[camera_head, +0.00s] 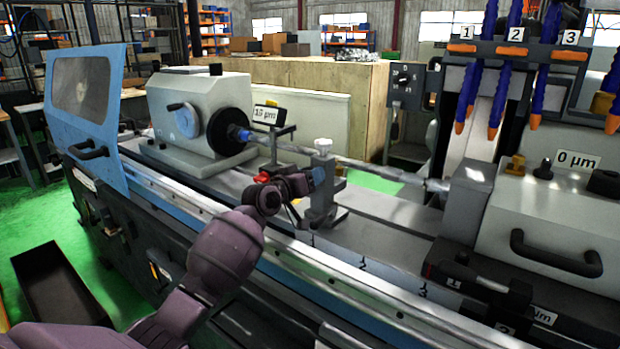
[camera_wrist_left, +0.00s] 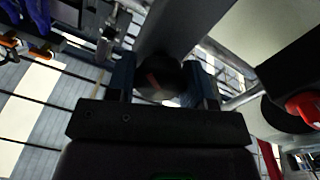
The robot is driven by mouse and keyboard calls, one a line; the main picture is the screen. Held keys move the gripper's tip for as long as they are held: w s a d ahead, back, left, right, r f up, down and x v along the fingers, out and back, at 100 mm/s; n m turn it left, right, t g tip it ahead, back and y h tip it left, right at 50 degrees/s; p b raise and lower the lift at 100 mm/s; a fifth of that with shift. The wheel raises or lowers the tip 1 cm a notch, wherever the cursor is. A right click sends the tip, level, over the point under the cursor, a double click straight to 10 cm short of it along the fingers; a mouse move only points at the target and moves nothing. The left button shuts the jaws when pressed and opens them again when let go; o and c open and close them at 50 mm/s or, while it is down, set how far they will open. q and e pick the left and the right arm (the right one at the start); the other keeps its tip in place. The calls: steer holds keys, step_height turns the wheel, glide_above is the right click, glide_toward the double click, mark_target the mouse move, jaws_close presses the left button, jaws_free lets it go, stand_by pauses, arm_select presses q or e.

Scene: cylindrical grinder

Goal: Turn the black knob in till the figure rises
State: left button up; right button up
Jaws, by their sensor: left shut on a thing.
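My left gripper (camera_head: 316,177) reaches in from the left to the side of the grey upright rest (camera_head: 323,150) that stands by the long shaft. In the left wrist view, a dark round knob (camera_wrist_left: 160,84) sits between the two bluish fingers (camera_wrist_left: 164,82), which are shut on it. In the head view the gripper hides the knob. A small white sign with a figure (camera_head: 265,115) stands just behind the gripper; it seems to read 13 or 15 µm. My right gripper is not in view.
The long shaft (camera_head: 370,168) runs from the headstock (camera_head: 200,105) to the right-hand unit, where another sign (camera_head: 577,161) reads 0 µm. Blue coolant hoses (camera_head: 505,70) hang at the upper right. A blue door (camera_head: 88,95) stands at the left.

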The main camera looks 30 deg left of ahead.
mark_target(309, 167)
arm_select(q)
steer(key=shift+m, duration=0.3)
steer(key=o, duration=0.9)
steer(key=shift+o, duration=0.2)
steer(key=shift+r, duration=0.1)
step_height(309, 167, up, 20)
steer(key=p, duration=0.2)
